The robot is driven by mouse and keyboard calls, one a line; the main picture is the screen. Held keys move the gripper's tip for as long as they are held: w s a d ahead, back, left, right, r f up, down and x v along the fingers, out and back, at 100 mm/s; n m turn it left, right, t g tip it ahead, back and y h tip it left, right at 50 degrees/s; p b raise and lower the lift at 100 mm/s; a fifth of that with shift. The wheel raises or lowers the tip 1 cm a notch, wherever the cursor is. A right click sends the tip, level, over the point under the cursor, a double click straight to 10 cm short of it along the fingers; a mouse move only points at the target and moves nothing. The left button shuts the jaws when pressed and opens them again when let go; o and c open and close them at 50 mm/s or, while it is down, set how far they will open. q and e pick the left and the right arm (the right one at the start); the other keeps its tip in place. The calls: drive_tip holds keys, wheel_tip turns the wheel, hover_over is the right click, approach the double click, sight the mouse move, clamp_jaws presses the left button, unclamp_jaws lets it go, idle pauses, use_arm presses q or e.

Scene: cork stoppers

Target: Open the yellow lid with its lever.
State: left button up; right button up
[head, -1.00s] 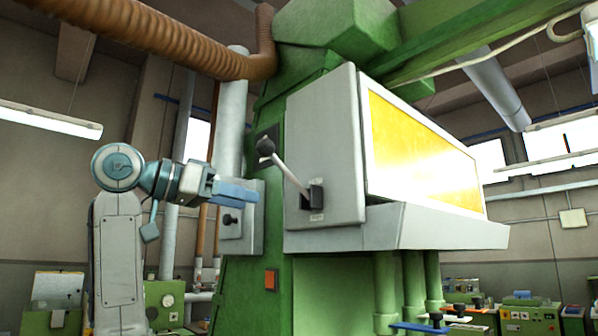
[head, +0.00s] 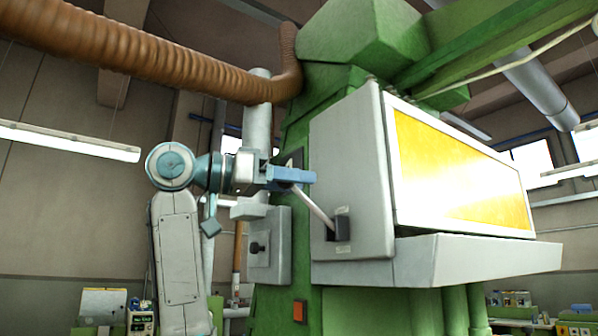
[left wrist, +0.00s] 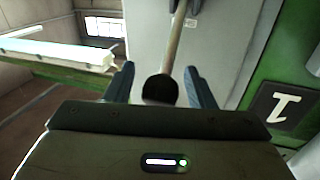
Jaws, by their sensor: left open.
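The yellow lid (head: 462,177) is a large tilted panel in a white frame on the green machine, and it looks shut. Its lever is a pale rod (head: 315,208) coming out of a black slot (head: 338,224) on the grey side panel, slanting up to the left. My right gripper is not in view.
A grey box with a black knob (head: 258,247) is on the machine left of the side panel. A brown ribbed hose (head: 150,65) crosses above my left arm. A grey ledge (head: 480,262) juts out below the lid.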

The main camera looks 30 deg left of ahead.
use_arm(q)
drive_tip(key=shift+w+d, duration=0.2)
drive_tip(key=shift+w, duration=0.15)
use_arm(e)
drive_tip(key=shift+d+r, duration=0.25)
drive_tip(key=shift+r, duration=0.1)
